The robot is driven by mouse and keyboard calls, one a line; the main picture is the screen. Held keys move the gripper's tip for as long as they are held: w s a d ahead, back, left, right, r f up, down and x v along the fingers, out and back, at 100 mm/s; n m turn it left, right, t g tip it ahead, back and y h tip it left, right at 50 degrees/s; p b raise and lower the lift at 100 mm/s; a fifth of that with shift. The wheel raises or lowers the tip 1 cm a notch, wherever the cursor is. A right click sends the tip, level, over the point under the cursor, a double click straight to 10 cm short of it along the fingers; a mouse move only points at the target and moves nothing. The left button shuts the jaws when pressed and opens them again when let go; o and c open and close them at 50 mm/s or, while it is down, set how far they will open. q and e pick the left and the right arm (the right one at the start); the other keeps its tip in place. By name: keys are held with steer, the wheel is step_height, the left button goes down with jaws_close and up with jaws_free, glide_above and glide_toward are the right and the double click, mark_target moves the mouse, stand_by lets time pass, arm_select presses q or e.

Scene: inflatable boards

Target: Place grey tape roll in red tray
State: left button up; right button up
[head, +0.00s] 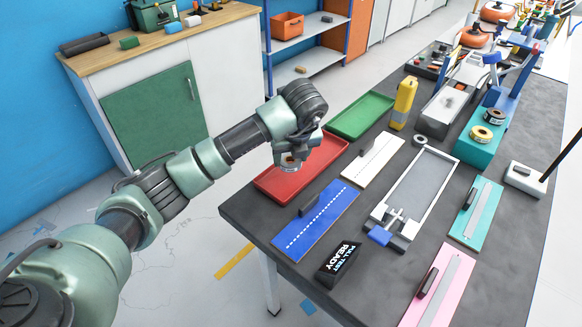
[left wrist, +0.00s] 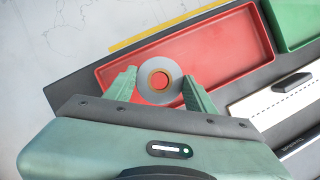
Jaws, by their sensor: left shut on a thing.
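The red tray (head: 326,156) lies at the near left edge of the dark table in the head view. It also shows in the left wrist view (left wrist: 222,44), and its inside looks empty. My left gripper (head: 290,163) is over the left part of the tray. In the left wrist view, my left gripper (left wrist: 160,85) is shut on the grey tape roll (left wrist: 160,68), which sits between the two green fingers. The roll has an orange-brown core, and red shows through its hole. In the head view the roll is small and partly hidden by the gripper. My right gripper is not in view.
A green tray (head: 361,115) lies behind the red one. A blue board (head: 315,222) and a white board (head: 372,160) are to its right. Another grey ring (head: 420,140) lies farther right. A black "PULL TEST READY" box (head: 338,263) stands near the front edge.

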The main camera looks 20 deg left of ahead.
mark_target(292, 164)
arm_select(q)
steer(key=shift+f, duration=2.35)
steer(key=o, duration=1.4)
steer(key=shift+r, duration=0.25)
steer(key=v, duration=1.1)
steer(key=shift+s+r+b, duration=0.15)
steer(key=shift+r+b, duration=0.15)
steer(key=shift+b, duration=0.1)
steer(key=shift+s+f, duration=0.1)
